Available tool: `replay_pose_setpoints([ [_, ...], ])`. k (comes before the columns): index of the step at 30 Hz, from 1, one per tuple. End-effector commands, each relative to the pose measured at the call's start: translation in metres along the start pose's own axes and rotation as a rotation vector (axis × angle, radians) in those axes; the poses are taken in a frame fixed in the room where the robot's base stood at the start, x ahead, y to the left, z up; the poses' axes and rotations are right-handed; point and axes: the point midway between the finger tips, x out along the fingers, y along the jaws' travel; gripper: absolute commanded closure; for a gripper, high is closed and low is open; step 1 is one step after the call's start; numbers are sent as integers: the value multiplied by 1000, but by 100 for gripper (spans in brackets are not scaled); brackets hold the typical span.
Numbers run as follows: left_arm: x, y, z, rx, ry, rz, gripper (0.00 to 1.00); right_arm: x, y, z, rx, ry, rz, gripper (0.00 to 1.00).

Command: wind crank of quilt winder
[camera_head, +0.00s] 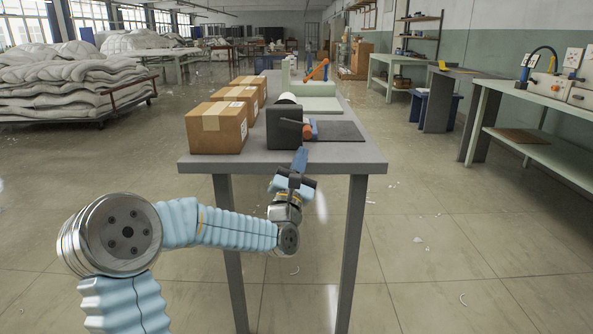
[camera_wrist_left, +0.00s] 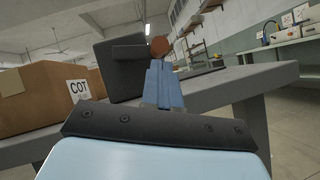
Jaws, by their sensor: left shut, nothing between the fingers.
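The winder is a dark grey block (camera_head: 283,128) near the front end of the grey table (camera_head: 340,160). A dark crank arm (camera_head: 291,123) with an orange-brown knob (camera_head: 308,130) sticks out on its right side. In the left wrist view the block (camera_wrist_left: 115,85) and the knob (camera_wrist_left: 159,46) also show, the knob just beyond my fingertips. My left gripper (camera_head: 301,153) is shut and empty at the table's front edge, its blue fingers (camera_wrist_left: 157,66) pointing up toward the knob. I see no grip on the knob; whether the fingertips touch it is unclear. My right gripper is out of view.
Several cardboard boxes (camera_head: 217,128) stand left of the winder. A dark flat panel (camera_head: 340,131) lies to its right. An orange arm-like part (camera_head: 317,71) stands at the table's far end. Folded duvets (camera_head: 65,88) are piled at the left. The floor around the table is mostly clear.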

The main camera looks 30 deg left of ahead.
Motion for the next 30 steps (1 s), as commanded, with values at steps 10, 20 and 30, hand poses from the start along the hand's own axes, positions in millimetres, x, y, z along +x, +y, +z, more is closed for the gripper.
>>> replay_pose_setpoints([
  [10,20,0,0,1,1,-1,100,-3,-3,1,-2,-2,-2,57],
  [20,19,-2,-1,-18,-1,13,100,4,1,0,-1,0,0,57],
  [30,26,-9,9,-229,-4,156,100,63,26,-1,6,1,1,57],
])
